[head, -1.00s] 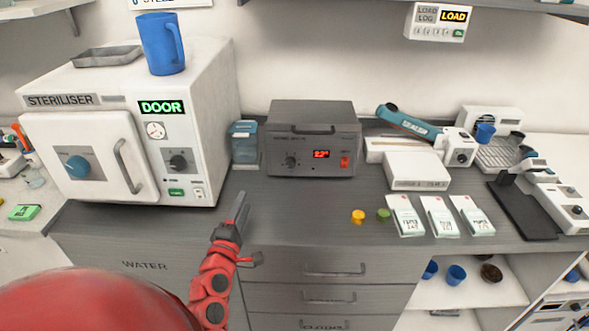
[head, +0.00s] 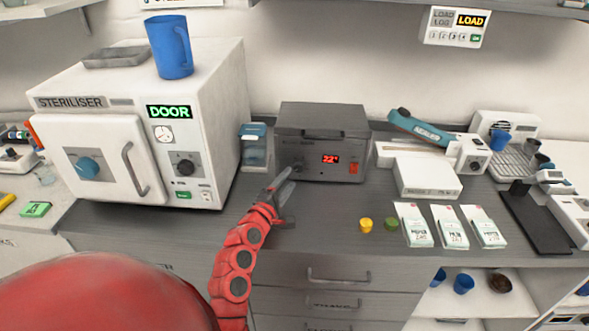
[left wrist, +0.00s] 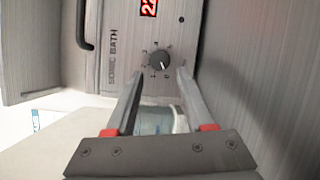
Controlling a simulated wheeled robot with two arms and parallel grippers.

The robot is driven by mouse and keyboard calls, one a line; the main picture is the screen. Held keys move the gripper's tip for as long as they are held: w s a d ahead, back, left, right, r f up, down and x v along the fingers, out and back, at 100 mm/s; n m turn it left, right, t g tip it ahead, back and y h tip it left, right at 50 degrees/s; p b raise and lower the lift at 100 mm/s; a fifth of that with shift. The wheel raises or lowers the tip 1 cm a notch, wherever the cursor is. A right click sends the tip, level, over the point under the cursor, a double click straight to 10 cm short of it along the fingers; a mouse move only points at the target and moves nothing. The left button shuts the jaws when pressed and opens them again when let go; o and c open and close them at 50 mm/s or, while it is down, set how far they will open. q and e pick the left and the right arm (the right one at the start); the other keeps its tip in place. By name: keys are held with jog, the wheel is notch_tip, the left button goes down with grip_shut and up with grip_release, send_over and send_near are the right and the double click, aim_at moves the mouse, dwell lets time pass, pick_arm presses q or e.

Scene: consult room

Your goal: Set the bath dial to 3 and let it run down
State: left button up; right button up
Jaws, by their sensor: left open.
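The sonic bath (head: 322,145) is a dark grey box with a lid handle, standing on the counter against the wall. Its red display (head: 330,159) reads about 22. Its dial (left wrist: 159,60), a dark round knob with marks around it, shows in the left wrist view; the setting cannot be read. My left gripper (head: 284,182) is in front of the bath's lower left, partly covering the dial in the head view. In the left wrist view the gripper (left wrist: 155,82) has its two fingers apart, one each side of the dial's line, with nothing between them. My right gripper is not in view.
A steriliser (head: 145,125) with a blue jug (head: 170,47) on top stands left. A blue-lidded container (head: 254,147) is between it and the bath. A sealer (head: 425,130) stands further right.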

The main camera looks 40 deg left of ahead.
aim_at(297, 169)
pick_arm(q)
jog(key=w, duration=0.4)
jog(key=shift+a+r, duration=0.1)
jog(key=shift+a, duration=0.25)
jog(key=shift+w, duration=0.45)
grip_shut()
